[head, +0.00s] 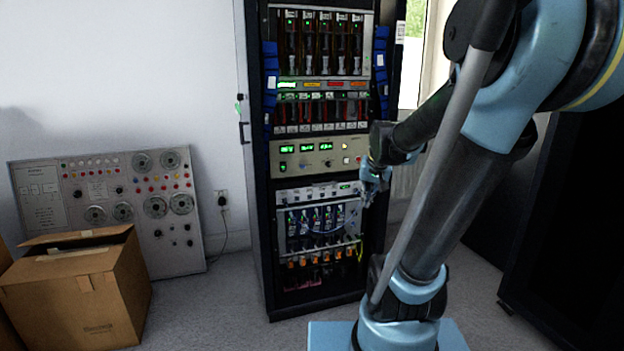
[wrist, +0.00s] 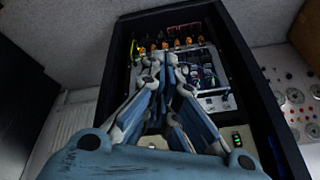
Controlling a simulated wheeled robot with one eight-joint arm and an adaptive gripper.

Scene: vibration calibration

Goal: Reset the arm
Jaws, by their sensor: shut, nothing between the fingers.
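My gripper (head: 374,172) is in front of the equipment rack (head: 262,215), at the right side of its middle panels in the head view. In the wrist view my gripper (wrist: 166,62) points at the rack's lower modules, with its fingers together and nothing between them. My blue and black arm (head: 445,195) reaches in from the right and covers part of the rack's right side. I cannot tell whether the fingertips touch the panel.
The rack holds a panel with green displays (head: 318,158) and a module with cables (head: 318,222). A grey control panel (head: 110,210) leans on the wall at left, behind an open cardboard box (head: 85,300). A dark cabinet (head: 570,230) stands at right. Grey floor (head: 225,310) is clear left of the rack.

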